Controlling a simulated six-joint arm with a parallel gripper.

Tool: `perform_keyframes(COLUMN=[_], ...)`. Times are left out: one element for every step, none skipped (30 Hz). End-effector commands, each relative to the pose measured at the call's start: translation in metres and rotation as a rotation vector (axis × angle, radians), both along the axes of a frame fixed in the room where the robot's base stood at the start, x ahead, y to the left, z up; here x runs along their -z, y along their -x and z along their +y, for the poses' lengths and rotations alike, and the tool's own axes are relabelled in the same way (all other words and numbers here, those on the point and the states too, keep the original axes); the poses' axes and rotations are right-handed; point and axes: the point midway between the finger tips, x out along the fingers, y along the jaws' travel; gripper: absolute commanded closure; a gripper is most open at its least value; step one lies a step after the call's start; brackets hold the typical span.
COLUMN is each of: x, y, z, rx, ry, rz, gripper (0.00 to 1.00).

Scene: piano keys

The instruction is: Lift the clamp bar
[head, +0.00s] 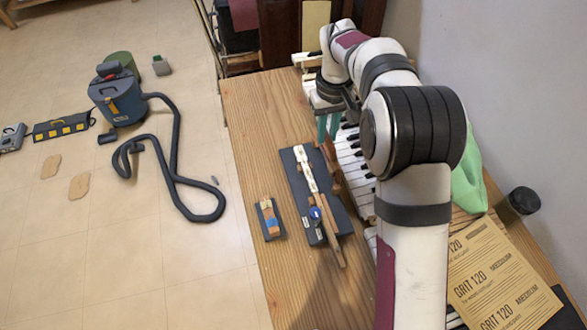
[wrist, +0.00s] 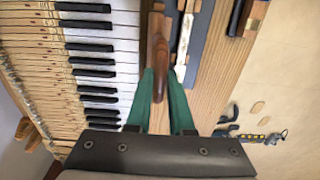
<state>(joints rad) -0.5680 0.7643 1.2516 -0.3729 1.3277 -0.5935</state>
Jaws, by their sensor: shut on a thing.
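A dark board (head: 297,163) lies on the workbench with a long pale key-like strip (head: 306,168) on it. In the wrist view, the end of this brown bar (wrist: 157,52) sits between the green fingertips. My gripper (head: 328,125) is shut on it. Its grip point is partly hidden in the head view.
Piano keys (head: 352,160) run close along the board's right. A small block holder (head: 269,218) stands at left. Sandpaper sheets (head: 495,275) and a green cloth (head: 467,185) lie at right. The bench between board and left edge is mostly clear. A vacuum (head: 117,98) stands on the floor.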

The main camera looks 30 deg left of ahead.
Motion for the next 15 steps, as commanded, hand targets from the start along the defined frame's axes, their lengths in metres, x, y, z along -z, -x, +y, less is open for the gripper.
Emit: perform_keyframes(x=[0.0001,0.0,-0.0001,-0.0002,-0.0003,-0.0004,-0.0004,-0.0004,-0.0004,-0.0004,-0.0004,-0.0004,-0.0003,-0.0003,-0.0001], y=[-0.0028,-0.0043,-0.0062,-0.0076,-0.0086,-0.0094,-0.0096,-0.0097,-0.0096,-0.0096,-0.0096,-0.0096,-0.0096,-0.0099,-0.0106], z=[-0.0031,-0.0046,-0.0065,-0.0077,-0.0087,-0.0094,-0.0097,-0.0098,-0.0097,-0.0097,-0.0097,-0.0097,-0.0097,-0.01,-0.0109], rx=[0.001,0.001,0.001,0.001,0.0,0.0,0.0,0.0,-0.001,-0.001,-0.001,-0.001,-0.001,0.0,0.0], ry=[0.0,0.0,0.001,0.001,0.001,0.001,0.001,0.001,0.001,0.001,0.001,0.001,0.0,0.0,0.0], rz=[0.0,0.0,-0.001,-0.001,-0.001,-0.001,-0.001,-0.001,-0.001,-0.001,-0.001,-0.001,0.0,0.0,0.0], gripper=[1.0,1.0,1.0,1.0,1.0,1.0,1.0,1.0,1.0,1.0,1.0,1.0,1.0,1.0,1.0])
